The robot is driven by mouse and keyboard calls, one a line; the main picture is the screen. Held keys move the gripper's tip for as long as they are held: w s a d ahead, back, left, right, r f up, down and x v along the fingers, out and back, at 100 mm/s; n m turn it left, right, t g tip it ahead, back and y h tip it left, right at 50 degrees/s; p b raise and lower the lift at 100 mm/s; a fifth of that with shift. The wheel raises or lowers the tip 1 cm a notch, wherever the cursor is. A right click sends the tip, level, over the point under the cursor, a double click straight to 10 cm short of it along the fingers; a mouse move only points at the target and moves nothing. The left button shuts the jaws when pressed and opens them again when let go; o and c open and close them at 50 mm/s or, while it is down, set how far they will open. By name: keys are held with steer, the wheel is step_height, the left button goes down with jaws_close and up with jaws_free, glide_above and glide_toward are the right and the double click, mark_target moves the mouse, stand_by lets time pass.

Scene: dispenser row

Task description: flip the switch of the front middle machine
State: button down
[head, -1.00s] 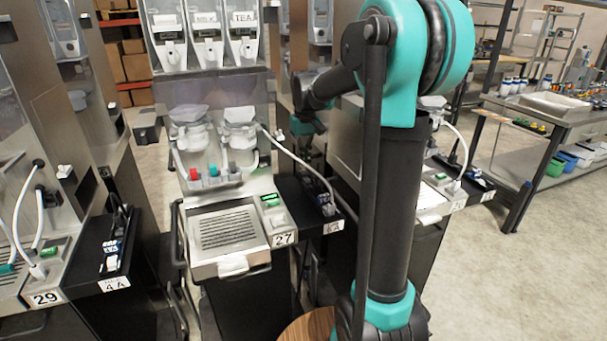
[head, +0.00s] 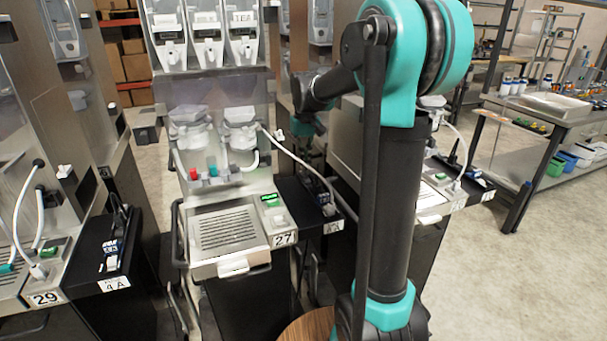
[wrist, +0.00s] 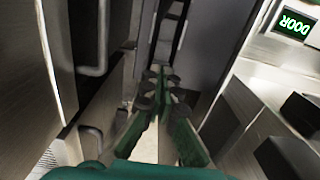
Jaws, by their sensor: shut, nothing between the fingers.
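The front middle machine (head: 222,80), labelled 27, stands left of my arm in the head view, with clear hoppers on top and a grated drip tray below. A small green display (head: 271,199) is on its front right ledge, with a pale square part below it. A small white part (head: 280,135) shows on its right side; I cannot tell whether it is the switch. My gripper (wrist: 163,78) is shut and empty in the wrist view, between dark upright panels. The fingertips are hidden in the head view.
Machine 29 (head: 85,110) stands at the left, with a black side unit (head: 108,262) labelled 4A. Another black side unit (head: 307,197) adjoins machine 27, with a white hose above it. A further machine (head: 345,140) is partly behind my arm. Open floor (head: 520,270) lies at the right.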

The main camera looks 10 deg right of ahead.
mark_target(305, 173)
steer(key=shift+f, duration=0.9)
stand_by(0.4)
steer(key=shift+r, duration=3.5)
